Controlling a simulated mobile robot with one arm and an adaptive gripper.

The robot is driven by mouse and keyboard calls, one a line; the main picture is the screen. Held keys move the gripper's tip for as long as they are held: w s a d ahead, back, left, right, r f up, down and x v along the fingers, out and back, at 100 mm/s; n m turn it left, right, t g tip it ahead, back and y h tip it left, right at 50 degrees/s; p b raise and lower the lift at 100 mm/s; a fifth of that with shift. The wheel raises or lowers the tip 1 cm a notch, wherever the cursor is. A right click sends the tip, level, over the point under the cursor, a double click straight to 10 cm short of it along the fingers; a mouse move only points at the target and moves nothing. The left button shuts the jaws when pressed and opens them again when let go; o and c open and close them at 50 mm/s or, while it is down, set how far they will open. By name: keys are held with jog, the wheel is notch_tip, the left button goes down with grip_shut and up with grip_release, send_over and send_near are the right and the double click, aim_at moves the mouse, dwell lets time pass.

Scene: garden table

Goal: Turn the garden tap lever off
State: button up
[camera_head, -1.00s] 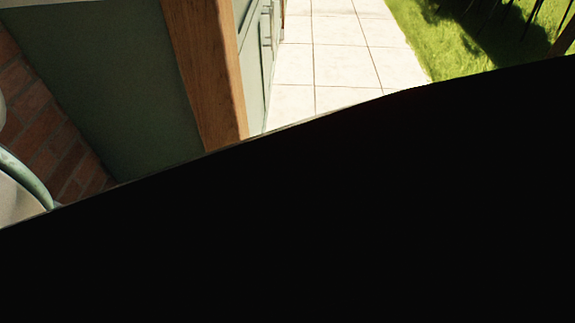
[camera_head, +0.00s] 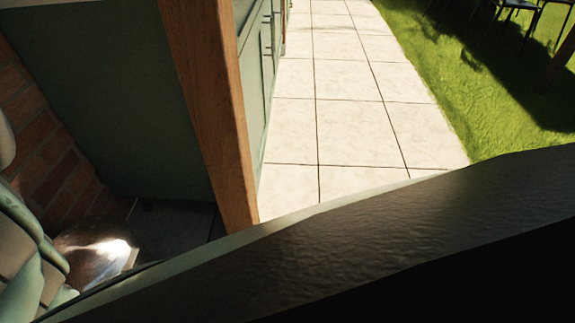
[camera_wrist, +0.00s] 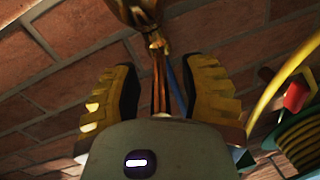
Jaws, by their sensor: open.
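In the wrist view my gripper (camera_wrist: 160,74) is open, with one yellow-and-black finger on each side. A brass tap body (camera_wrist: 143,14) shows at the top edge, partly cut off. A copper-coloured pipe (camera_wrist: 160,76) runs from it down the picture between my fingers. I cannot tell from this view whether either finger touches it. The tap lever is not clearly seen. A thin blue strip (camera_wrist: 177,88) shows beside the pipe; I cannot tell what it is. The head view does not show the tap or my gripper.
A brick wall (camera_wrist: 70,35) lies behind the pipe. A green-and-yellow hose coil (camera_wrist: 302,142), a yellow hose (camera_wrist: 272,92) and a red part (camera_wrist: 295,96) are at right. The head view shows a wooden post (camera_head: 210,105), pale paving (camera_head: 340,130) and grass (camera_head: 465,95).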

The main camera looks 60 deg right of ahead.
jog(key=shift+o, duration=0.2)
grip_shut()
dwell(0.3)
dwell(0.3)
